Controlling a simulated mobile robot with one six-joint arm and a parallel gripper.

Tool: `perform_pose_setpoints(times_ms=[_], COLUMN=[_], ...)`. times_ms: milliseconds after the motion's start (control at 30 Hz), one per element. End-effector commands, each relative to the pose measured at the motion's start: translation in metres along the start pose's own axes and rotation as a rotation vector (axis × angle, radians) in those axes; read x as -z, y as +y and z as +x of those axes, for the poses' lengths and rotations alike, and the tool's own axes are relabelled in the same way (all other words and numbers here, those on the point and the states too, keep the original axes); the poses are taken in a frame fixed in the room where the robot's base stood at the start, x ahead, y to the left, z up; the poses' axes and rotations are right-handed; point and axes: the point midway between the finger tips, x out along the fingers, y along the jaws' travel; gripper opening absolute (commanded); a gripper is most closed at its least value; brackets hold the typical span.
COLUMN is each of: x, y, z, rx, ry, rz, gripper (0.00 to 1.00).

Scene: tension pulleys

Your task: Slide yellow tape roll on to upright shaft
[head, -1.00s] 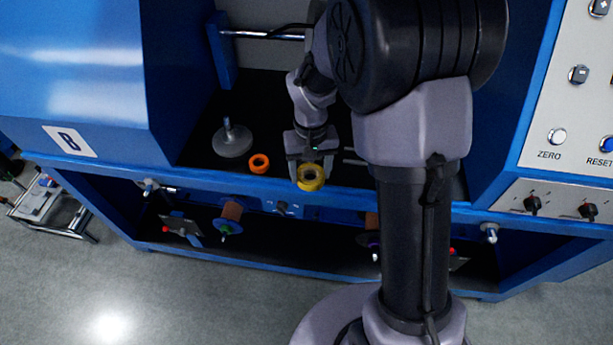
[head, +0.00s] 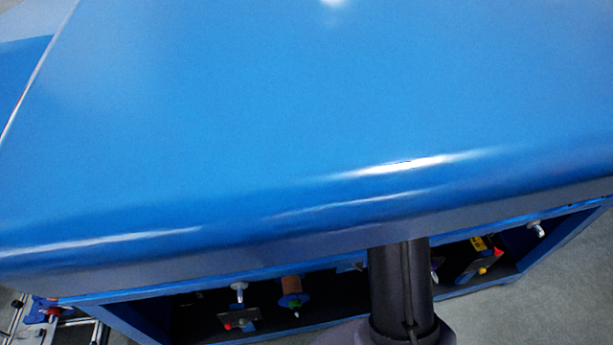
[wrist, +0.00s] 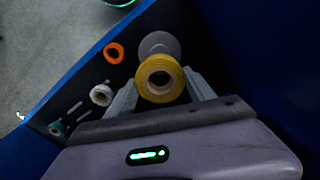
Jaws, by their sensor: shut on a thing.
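The yellow tape roll (wrist: 161,94) is held between the two fingers of my gripper (wrist: 162,85) in the wrist view. Its round hole faces the camera. The round grey base (wrist: 158,41) of the upright shaft shows just beyond the roll and is partly covered by it. The shaft itself is not clearly seen, so I cannot tell how it lines up with the hole. In the head view a large blue panel hides my gripper, the roll and the shaft.
An orange ring (wrist: 114,53) and a white roll (wrist: 101,95) lie on the dark surface to the left, with a teal piece (wrist: 57,128) farther off. A blue edge borders that surface. The blue panel (head: 300,110) fills most of the head view.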

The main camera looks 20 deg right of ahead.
Motion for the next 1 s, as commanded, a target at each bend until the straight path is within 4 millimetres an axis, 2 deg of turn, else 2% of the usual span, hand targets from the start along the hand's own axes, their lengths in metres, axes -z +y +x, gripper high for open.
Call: perform_pose_setpoints(times_ms=[267, 700, 1000], x=[0.001, 0.001, 0.001], y=[0.001, 0.001, 0.001], z=[0.011, 0.067, 0.069], rx=[0.000, 0.000, 0.000], ry=[0.000, 0.000, 0.000], rz=[0.006, 0.005, 0.005], gripper=[0.20, 0.20, 0.20])
